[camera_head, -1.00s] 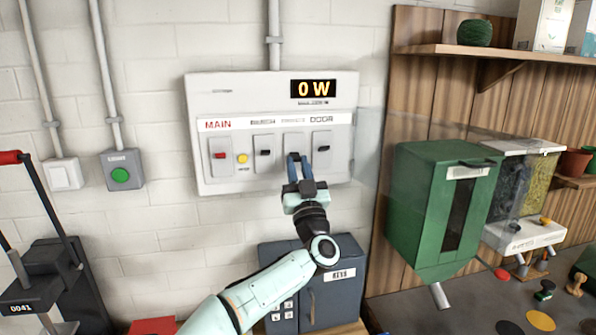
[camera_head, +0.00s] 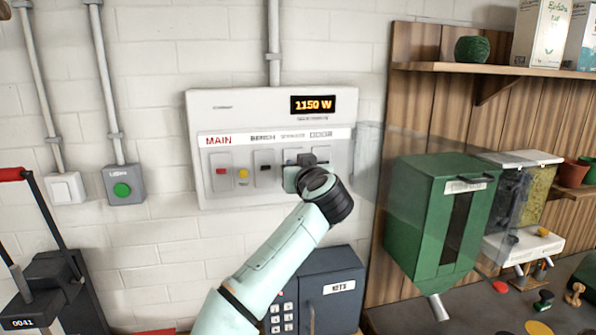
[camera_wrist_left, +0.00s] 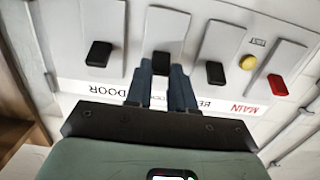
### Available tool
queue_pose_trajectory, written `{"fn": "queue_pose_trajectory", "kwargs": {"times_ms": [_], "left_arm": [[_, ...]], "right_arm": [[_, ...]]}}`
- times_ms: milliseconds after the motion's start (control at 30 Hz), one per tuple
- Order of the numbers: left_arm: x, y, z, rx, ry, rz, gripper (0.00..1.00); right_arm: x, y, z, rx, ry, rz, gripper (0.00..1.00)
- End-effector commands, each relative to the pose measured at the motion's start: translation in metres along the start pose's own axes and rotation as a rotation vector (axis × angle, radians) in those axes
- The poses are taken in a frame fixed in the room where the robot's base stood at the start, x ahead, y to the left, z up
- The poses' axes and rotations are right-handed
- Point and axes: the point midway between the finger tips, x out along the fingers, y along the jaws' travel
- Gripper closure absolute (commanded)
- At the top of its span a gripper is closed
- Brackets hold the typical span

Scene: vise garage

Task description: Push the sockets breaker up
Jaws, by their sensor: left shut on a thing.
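The breaker panel (camera_head: 228,110) is a light box on the white brick wall. Its sockets breaker is mostly hidden behind my left gripper in the head view; its plate (camera_wrist_left: 165,28) and dark lever (camera_wrist_left: 160,62) show in the left wrist view, which is turned upside down. My left gripper (camera_wrist_left: 161,68) is shut on that lever, with a blue-grey finger on each side. The display (camera_head: 313,104) reads 1150 W. My right gripper is out of view.
The red main lever (camera_head: 221,171) and a yellow button (camera_head: 243,174) sit on the panel's left. A clear open cover (camera_head: 368,150) stands out at its right. A green dispenser (camera_head: 440,220) hangs further right. A keypad box (camera_head: 335,290) is below.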

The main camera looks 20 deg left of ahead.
Motion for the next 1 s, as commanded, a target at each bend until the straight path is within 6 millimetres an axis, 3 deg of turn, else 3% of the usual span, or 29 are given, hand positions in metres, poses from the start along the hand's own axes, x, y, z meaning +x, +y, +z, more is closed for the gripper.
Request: {"fn": "queue_pose_trajectory", "kwargs": {"times_ms": [1000], "left_arm": [[0.0004, 0.0008, -0.0008, 0.002, -0.123, 0.008, 1.0]], "right_arm": [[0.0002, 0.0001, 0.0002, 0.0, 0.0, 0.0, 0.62]]}}
